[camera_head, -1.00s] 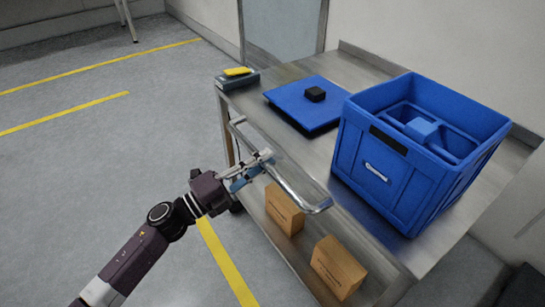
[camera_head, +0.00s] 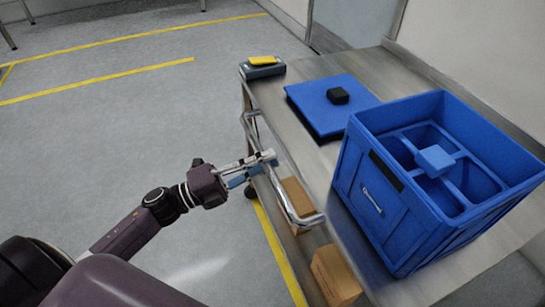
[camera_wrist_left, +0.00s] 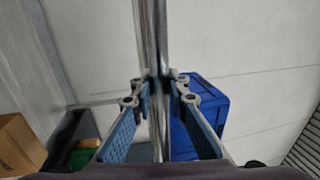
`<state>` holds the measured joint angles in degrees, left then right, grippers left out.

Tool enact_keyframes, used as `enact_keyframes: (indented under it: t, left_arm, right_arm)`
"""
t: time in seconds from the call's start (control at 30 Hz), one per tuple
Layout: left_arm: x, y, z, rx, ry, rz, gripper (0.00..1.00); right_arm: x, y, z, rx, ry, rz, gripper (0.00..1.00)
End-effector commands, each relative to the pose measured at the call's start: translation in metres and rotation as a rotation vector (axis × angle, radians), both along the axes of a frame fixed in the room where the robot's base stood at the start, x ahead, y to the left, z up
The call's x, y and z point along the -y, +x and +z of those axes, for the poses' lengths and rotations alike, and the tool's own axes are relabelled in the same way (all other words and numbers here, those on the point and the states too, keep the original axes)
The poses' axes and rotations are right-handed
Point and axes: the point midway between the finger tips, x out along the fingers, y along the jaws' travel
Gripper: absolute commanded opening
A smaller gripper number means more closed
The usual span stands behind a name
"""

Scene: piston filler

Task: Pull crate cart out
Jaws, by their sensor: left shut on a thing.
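The crate cart (camera_head: 385,75) is a grey metal trolley on the right in the head view, with a bent tubular handle (camera_head: 286,196) on its left side. My left gripper (camera_head: 262,165) is shut on this handle bar. In the left wrist view the shiny bar (camera_wrist_left: 152,40) runs upright between the two blue-padded fingers (camera_wrist_left: 160,98). A large open blue crate (camera_head: 365,215) with inner compartments stands on the cart's top, with a small blue block (camera_head: 435,160) inside. My right gripper is not in view.
A flat blue lid (camera_head: 315,97) with a black block (camera_head: 338,96) lies on the cart top, near a grey device with a yellow top (camera_head: 262,66). Cardboard boxes (camera_head: 335,275) sit on the lower shelf. A wall stands behind; floor at left is open.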

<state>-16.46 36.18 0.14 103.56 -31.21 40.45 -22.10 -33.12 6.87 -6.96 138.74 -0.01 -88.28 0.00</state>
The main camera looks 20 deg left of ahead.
Motion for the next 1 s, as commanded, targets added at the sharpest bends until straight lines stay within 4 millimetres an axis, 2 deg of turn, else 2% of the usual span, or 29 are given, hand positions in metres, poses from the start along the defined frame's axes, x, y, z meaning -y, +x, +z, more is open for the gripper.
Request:
enact_keyframes:
  t: [0.4,0.43,0.6,0.87,1.0]
  left_arm:
    - [-0.0012,-0.0016,-0.0009,-0.002,0.001,0.0,0.0]
    - [-0.0012,-0.0016,-0.001,-0.002,0.001,0.0,0.15]
    - [-0.0011,-0.0014,-0.0007,-0.001,0.0,0.0,0.33]
    - [-0.0015,-0.0015,-0.0003,0.0,0.0,0.0,0.33]
    - [-0.0078,-0.0074,-0.0028,-0.003,0.001,0.002,0.33]
  right_arm:
    - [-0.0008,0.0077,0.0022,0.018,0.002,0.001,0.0]
    - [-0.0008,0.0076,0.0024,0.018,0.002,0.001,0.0]
    - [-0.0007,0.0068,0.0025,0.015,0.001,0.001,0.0]
    - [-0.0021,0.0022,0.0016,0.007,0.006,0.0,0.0]
    - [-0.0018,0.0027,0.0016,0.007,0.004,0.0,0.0]
